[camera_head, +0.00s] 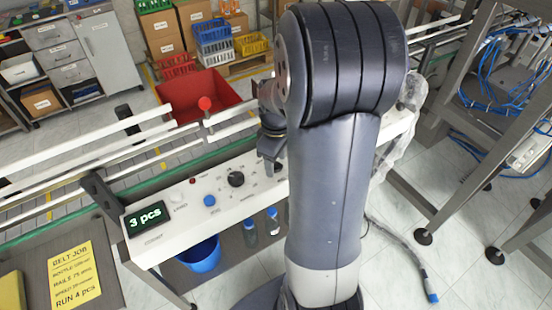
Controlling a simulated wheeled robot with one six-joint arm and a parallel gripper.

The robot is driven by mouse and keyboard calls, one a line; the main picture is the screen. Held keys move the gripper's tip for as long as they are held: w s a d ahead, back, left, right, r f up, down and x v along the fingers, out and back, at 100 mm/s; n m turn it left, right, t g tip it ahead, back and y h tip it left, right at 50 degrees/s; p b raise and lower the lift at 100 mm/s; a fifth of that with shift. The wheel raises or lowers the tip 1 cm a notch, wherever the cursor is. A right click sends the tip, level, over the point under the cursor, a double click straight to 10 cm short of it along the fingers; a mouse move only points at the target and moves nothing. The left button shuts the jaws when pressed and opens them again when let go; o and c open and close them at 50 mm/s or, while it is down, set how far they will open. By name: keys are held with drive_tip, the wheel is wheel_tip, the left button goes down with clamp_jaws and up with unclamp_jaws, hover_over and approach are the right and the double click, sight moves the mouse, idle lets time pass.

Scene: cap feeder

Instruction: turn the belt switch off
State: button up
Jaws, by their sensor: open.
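The white control panel (160,243) runs across the middle of the view. It bears a black rotary knob (236,179) with marks around it, a blue knob or button (209,200), a small red light or button (192,180) and a white button (176,197). The labels are too small to read surely, so I cannot tell which control is the belt switch. My gripper (272,163) points down over the panel, to the right of the black knob and apart from it. It is open, and I see nothing in it. My arm hides the panel's right part.
A display (145,217) reads "3 pcs". A red bin (195,92) lies beyond. A yellow job note (75,278) is at lower left. A blue bucket (202,256) and bottles (250,235) stand below.

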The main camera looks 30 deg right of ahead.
drive_tip(key=shift+r, duration=0.1)
wheel_tip(320, 180, up, 11)
drive_tip(key=shift+f+b, duration=0.2)
drive_tip(key=shift+b, duration=0.1)
idle(0.4)
wheel_tip(320, 180, down, 11)
drive_tip(key=shift+f+p, duration=0.1)
drive_tip(key=shift+p, duration=0.2)
drive_tip(key=shift+m, duration=0.3)
drive_tip(key=shift+r, duration=0.2)
